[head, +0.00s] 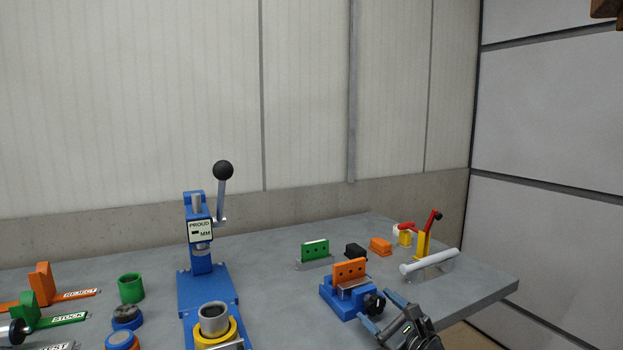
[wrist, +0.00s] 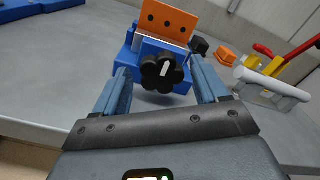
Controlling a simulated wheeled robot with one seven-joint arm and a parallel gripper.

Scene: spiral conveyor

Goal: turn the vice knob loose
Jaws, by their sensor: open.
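The vice (head: 343,303) is a blue block on the grey table with an orange plate (head: 349,271) with dark holes standing in its jaws. Its black lobed knob (head: 375,303) faces the front right. In the wrist view the knob (wrist: 162,73) shows a white mark line and sits between my two blue fingers, near their tips. My gripper (wrist: 162,82) is open, with a gap on each side of the knob. In the head view my gripper (head: 380,312) is at the lower right, close to the knob. Whether the fingertips reach past the knob's face I cannot tell.
A blue press (head: 205,285) with a black ball lever stands left of the vice. A green plate (head: 315,249), black and orange blocks, a red-handled clamp (head: 424,240) and a white cylinder (head: 430,261) lie behind and right. The table's edge (head: 487,303) is near my arm.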

